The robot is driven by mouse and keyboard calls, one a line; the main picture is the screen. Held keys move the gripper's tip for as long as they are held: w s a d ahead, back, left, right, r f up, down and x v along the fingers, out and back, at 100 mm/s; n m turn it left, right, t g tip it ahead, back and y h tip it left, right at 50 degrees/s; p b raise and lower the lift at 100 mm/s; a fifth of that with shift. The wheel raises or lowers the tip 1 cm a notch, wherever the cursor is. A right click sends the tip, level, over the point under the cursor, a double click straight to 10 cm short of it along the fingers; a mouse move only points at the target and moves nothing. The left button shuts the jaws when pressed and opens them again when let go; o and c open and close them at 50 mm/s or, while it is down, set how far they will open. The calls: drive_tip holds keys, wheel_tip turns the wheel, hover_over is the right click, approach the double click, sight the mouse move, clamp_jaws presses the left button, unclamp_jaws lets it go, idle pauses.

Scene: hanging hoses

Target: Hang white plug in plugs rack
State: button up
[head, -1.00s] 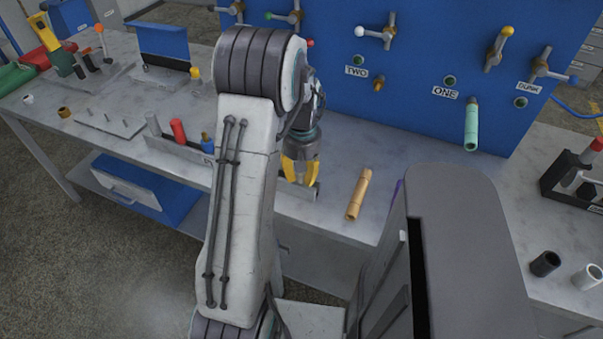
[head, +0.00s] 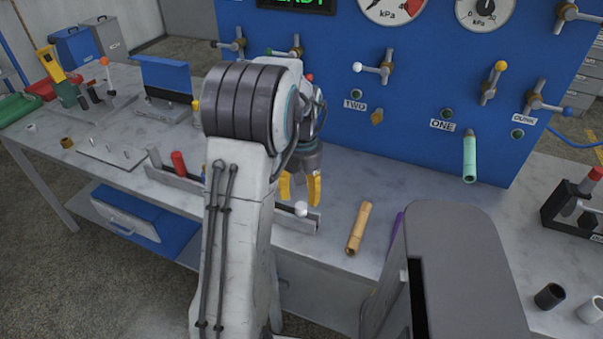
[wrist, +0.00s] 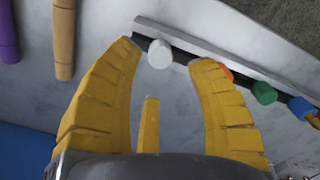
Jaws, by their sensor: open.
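The white plug (head: 301,208) stands at the right end of the plugs rack (head: 268,213) on the bench, its round top showing. In the wrist view the white plug (wrist: 159,54) is seated at the left end of the rack (wrist: 205,46), ahead of the fingers and apart from them. My gripper (head: 299,192) is open and empty, just above the plug. In the wrist view its yellow fingers (wrist: 163,58) are spread to either side of the plug. The plug's lower part is hidden.
Red-orange, green and blue plugs (wrist: 264,93) share the rack. A tan tube (head: 358,228) lies right of it, with a purple tube (wrist: 8,32) beyond. The blue panel (head: 400,110) with valves and a hanging mint hose (head: 469,158) stands behind.

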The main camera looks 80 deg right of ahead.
sight(302, 203)
wheel_tip(302, 203, up, 6)
idle(0.4)
drive_tip(key=shift+d+r, duration=0.1)
idle(0.6)
drive_tip(key=w+a+f+m, duration=0.1)
drive_tip(key=a+f+m, duration=0.35)
drive_tip(key=a, duration=0.25)
drive_tip(key=w+a+r+n+t, duration=0.1)
drive_tip(key=w+a+r+n, duration=0.1)
drive_tip(key=w+a+n, duration=0.4)
drive_tip(key=w+a+r+n+t, duration=0.1)
drive_tip(key=w+a+r+n, duration=0.2)
drive_tip(key=a, duration=1.3)
drive_tip(key=w+a+r+n+t, duration=0.1)
drive_tip(key=w+a+r+n, duration=0.1)
drive_tip(key=w+a+n, duration=0.7)
drive_tip(key=shift+w+a+r+p, duration=0.35)
drive_tip(key=shift+w+a+r, duration=0.05)
drive_tip(key=shift+w+a, duration=0.6)
